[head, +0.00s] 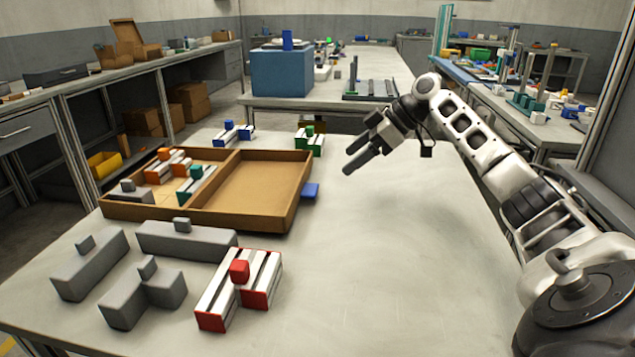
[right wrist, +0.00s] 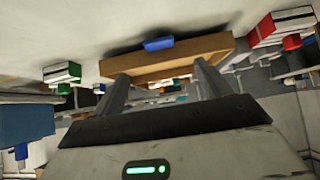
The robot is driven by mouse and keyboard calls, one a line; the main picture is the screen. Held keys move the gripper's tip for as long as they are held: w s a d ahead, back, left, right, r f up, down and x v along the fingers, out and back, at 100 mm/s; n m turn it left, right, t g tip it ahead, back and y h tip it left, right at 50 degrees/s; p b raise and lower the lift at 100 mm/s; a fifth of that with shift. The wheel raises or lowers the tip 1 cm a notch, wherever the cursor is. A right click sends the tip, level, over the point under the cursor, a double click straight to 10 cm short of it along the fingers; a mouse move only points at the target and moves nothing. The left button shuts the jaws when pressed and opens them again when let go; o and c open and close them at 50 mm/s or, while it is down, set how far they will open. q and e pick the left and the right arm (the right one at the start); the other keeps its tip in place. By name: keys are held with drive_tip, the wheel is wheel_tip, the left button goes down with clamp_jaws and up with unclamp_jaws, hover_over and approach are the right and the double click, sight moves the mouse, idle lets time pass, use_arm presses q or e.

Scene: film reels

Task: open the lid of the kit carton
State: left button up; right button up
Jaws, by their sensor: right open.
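The kit carton (head: 190,217) is a shallow brown box on the near table. It lies open, with pieces showing in its left half. Its right half (head: 262,186) is an empty brown tray that looks like the lid folded out flat. A blue tab (head: 310,190) sticks out from that half's right edge. In the right wrist view, the blue tab (right wrist: 158,44) and the brown edge (right wrist: 180,57) show beyond my fingers. My right gripper (head: 347,161) is open and empty, above the table and apart from the tab, to its upper right. My left gripper is not in view.
Grey blocks (head: 90,265) and a red-and-white piece (head: 238,289) lie in front of the carton. Blue-and-white (head: 232,134) and green-and-white (head: 309,141) pieces stand behind it. The table's right part is clear. A blue bin (head: 282,73) stands on the back table.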

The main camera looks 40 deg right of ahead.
sight(312, 189)
drive_tip(key=x, duration=1)
drive_tip(key=shift+w+a+f, duration=0.15)
drive_tip(key=shift+w+f, duration=0.05)
drive_tip(key=shift+w, duration=0.05)
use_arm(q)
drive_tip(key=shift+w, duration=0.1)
